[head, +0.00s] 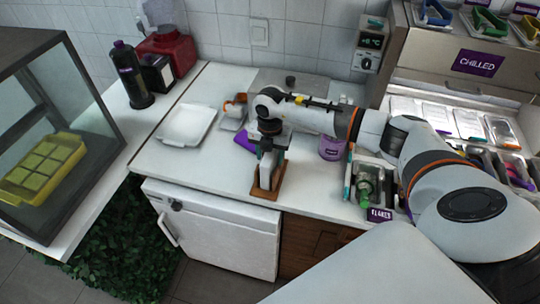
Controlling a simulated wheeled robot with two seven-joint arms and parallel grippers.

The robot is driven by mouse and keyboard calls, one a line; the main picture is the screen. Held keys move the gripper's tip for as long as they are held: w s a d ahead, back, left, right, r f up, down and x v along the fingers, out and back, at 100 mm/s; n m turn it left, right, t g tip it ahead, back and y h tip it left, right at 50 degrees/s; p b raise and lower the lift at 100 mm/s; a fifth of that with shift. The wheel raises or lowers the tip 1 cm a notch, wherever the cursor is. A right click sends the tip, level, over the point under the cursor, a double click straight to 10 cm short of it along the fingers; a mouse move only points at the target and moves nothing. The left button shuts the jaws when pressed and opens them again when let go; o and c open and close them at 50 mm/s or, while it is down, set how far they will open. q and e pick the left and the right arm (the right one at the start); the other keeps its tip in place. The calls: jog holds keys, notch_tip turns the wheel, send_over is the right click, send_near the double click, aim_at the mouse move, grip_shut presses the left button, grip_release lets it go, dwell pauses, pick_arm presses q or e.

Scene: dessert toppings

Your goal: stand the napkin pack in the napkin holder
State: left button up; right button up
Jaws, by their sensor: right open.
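The napkin pack (266,172) is a white upright block at the front of the white counter. It stands in the brown wooden napkin holder (265,193), whose base shows around its foot. My right gripper (269,155) points down over the top of the pack, with its fingers apart. The gripper and wrist hide the pack's upper end, and I cannot tell whether the fingers touch it. My left gripper is not in view.
A white square tray (186,124) lies left of the holder. A purple tub (332,147) and a green-topped bottle (365,187) stand to the right, near the purple "FLAKES" sign (381,214).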

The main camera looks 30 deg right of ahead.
notch_tip(320, 180, up, 11)
jog(key=b, duration=0.2)
jog(key=shift+r, duration=0.15)
dwell(0.6)
